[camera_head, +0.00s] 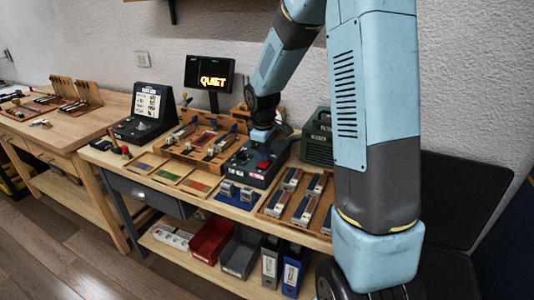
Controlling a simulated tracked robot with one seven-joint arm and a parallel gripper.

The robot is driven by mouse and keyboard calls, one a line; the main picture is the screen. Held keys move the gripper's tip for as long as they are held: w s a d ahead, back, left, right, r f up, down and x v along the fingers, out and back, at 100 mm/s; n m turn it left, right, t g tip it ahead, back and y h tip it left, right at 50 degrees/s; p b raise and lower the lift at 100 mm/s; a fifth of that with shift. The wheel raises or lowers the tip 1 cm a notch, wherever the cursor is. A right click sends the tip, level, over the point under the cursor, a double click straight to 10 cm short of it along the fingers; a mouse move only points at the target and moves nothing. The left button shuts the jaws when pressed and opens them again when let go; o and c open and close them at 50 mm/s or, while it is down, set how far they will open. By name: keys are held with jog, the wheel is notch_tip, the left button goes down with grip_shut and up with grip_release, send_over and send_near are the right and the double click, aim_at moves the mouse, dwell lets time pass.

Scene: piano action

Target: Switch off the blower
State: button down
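A dark control box (250,167) with a red switch (263,165) on its top stands near the right part of the workbench. A green ribbed case (317,138), perhaps the blower, stands behind it to the right, partly hidden by my arm. My gripper (262,136) points down over the rear of the control box. It is small and dark here, so its fingers and any contact with the box cannot be made out. Which way the switch is set cannot be told. A black display (209,74) behind reads "QUIET" in yellow letters.
A wooden rack of small mechanisms (199,141) stands left of the control box, with a sloped console (145,112) farther left. Coloured squares and a tray of metal parts (297,196) lie in front. Bins and binders fill the lower shelf.

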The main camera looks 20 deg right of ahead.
aim_at(263, 166)
jog(key=shift+d+f, duration=0.2)
jog(key=shift+s, duration=0.15)
jog(key=shift+s+a+r, duration=0.1)
jog(key=shift+s+a, duration=0.4)
jog(key=shift+s, duration=0.05)
jog(key=shift+w+a+r, duration=0.1)
jog(key=shift+r, duration=0.25)
notch_tip(263, 166, up, 13)
jog(key=s, duration=0.1)
jog(key=shift+a, duration=0.4)
